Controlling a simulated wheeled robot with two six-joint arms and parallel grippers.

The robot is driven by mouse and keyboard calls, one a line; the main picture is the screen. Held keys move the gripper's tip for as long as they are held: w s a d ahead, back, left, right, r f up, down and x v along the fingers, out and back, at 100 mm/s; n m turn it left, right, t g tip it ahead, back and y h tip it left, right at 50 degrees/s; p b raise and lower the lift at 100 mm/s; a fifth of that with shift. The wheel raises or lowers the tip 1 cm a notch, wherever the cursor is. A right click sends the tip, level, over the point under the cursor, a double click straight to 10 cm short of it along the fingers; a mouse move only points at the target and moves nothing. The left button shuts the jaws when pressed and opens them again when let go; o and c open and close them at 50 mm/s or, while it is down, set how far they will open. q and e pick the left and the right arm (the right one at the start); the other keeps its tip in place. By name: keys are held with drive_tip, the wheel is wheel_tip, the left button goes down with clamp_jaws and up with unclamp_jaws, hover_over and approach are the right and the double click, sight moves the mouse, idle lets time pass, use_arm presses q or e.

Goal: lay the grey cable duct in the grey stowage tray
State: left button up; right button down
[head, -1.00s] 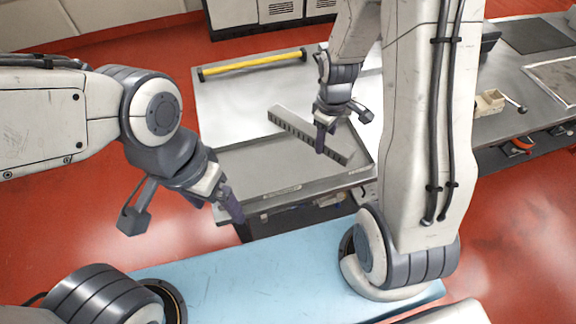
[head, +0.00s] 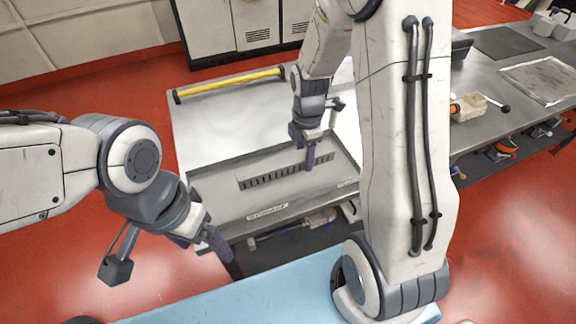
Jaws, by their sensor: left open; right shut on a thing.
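The grey cable duct (head: 268,178), a long slotted strip, lies within the outline of the grey stowage tray (head: 232,221) in the head view, roughly parallel to its front edge. I cannot tell whether it touches the tray floor. My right gripper (head: 309,163) points down and is shut on the duct right of its middle; the fingers partly cover it. My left gripper (head: 218,252) is open and empty, off the tray's front left corner, apart from the duct.
The tray sits on a cart top with a yellow bar (head: 230,84) at its back. A light blue surface (head: 230,292) is in front. A grey bench (head: 500,110) with a small beige box (head: 468,106) stands to the right.

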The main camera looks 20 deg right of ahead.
sight(290, 156)
drive_tip(key=w+a+f, duration=0.2)
drive_tip(key=w, duration=0.1)
drive_tip(key=shift+a+f, duration=0.15)
drive_tip(key=shift+a, duration=0.15)
drive_tip(key=shift+w+a+f, duration=0.1)
drive_tip(key=shift+f, duration=0.1)
drive_tip(key=shift+f+p, duration=0.3)
drive_tip(key=shift+f, duration=1.6)
drive_tip(key=shift+f, duration=0.2)
drive_tip(key=shift+c, duration=1.6)
unclamp_jaws()
drive_tip(key=shift+r, duration=0.1)
